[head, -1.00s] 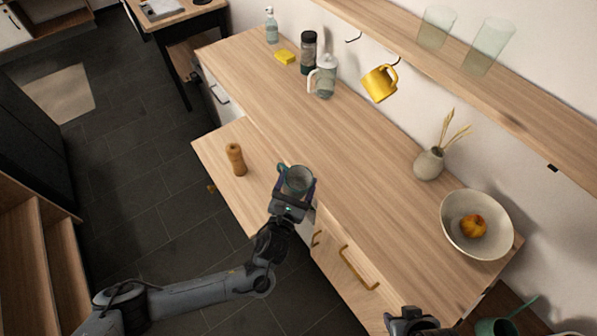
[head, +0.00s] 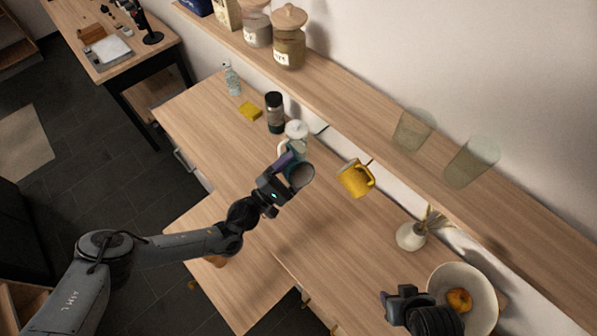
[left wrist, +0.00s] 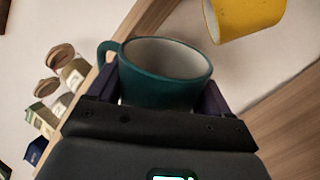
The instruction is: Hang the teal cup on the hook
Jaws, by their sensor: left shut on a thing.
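The teal cup (head: 302,175) is held by my left gripper (head: 288,173), raised above the counter, beside the white-lidded jug and left of the hanging yellow mug. In the left wrist view the teal cup (left wrist: 165,80) sits between the two fingers, its mouth showing and its handle at the left. The yellow mug (head: 354,179) hangs under the shelf from a hook (head: 370,162). It also shows in the left wrist view (left wrist: 245,15), up and right of the cup. An empty hook does not show clearly now. My right gripper (head: 401,294) is at lower right, its jaws unclear.
The wall shelf (head: 350,100) carries jars and two glasses (head: 413,130). On the counter (head: 215,140) stand the jug (head: 296,132), a dark bottle (head: 274,112), a yellow sponge (head: 250,111), a vase (head: 411,237) and a bowl (head: 480,285) with fruit.

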